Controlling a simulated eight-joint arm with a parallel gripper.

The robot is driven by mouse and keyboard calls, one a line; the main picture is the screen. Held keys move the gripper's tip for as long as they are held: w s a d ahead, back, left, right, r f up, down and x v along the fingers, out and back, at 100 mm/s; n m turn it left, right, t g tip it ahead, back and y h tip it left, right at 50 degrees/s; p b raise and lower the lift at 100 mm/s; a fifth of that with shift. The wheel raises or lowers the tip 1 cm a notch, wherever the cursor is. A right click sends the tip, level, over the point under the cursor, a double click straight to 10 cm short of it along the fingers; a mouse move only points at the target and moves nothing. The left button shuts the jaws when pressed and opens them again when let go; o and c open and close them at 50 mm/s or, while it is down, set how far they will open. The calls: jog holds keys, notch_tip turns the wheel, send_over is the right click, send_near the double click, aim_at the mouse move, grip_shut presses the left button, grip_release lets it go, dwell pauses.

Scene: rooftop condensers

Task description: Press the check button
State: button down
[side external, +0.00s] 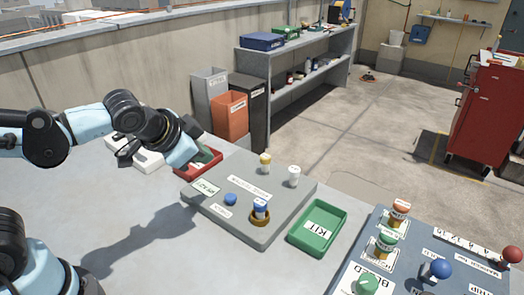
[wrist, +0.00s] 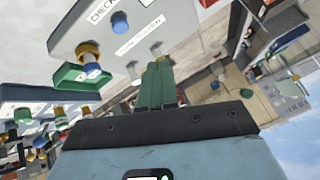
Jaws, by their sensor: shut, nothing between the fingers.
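A small blue button (side external: 231,199) stands on a grey sloped panel (side external: 265,185) in the side external view. It also shows in the wrist view (wrist: 119,22), beside a label that reads CHECK (wrist: 101,9). My gripper (wrist: 158,65) is shut, its green fingers together with nothing between them. In the side external view my gripper's light blue body (side external: 181,149) is above the panel's far left corner, apart from the button. Its fingertips are hard to make out there, near a red tray (side external: 212,165).
The panel also carries a yellow-topped peg (side external: 265,163), a white peg (side external: 294,176) and a blue-topped vial in a brown ring (side external: 260,211). A green KIT tray (side external: 318,227) lies right of it. A second panel (side external: 405,262) with several knobs is front right.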

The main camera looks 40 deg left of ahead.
aim_at(228, 199)
jog(key=w+d+m, duration=0.1)
jog(key=w+d+m+t, duration=0.1)
jog(key=w+d+m, duration=0.1)
jog(key=shift+d+r, duration=0.2)
jog(key=shift+f, duration=4.4)
jog(key=shift+f, duration=0.15)
jog(key=shift+f, duration=0.3)
jog(key=shift+f, duration=0.6)
jog(key=shift+r, duration=1.05)
